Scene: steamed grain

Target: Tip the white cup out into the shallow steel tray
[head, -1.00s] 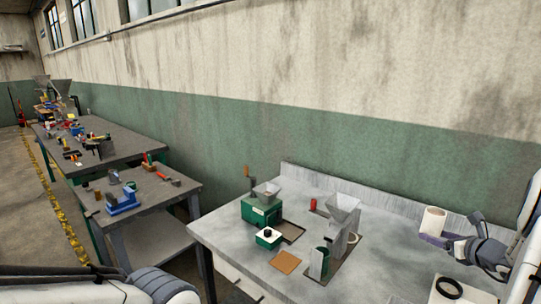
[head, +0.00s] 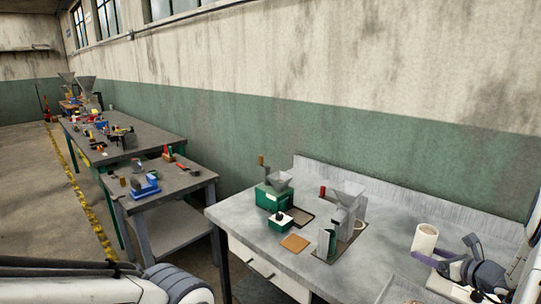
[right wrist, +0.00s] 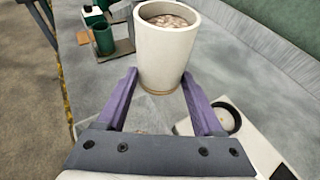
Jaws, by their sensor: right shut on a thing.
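The white cup (head: 426,238) is upright in my right gripper (head: 428,257), above the right part of the grey bench. In the right wrist view the cup (right wrist: 166,55) stands between the two purple fingers, and brownish-pink grainy contents show inside its rim. My right gripper (right wrist: 160,88) is shut on the cup. A shallow light-grey tray (head: 393,281), apparently the steel one, is partly visible at the bottom edge of the head view, below and left of the cup. Most of it is cut off. My left arm shows at the lower left, but its gripper is out of frame.
A green machine with a hopper (head: 273,197), an orange-brown square (head: 295,243) and a grey hopper device (head: 347,200) stand left on the bench. A white block with a black ring (right wrist: 228,120) is right of the cup in the wrist view. The bench's middle front is clear.

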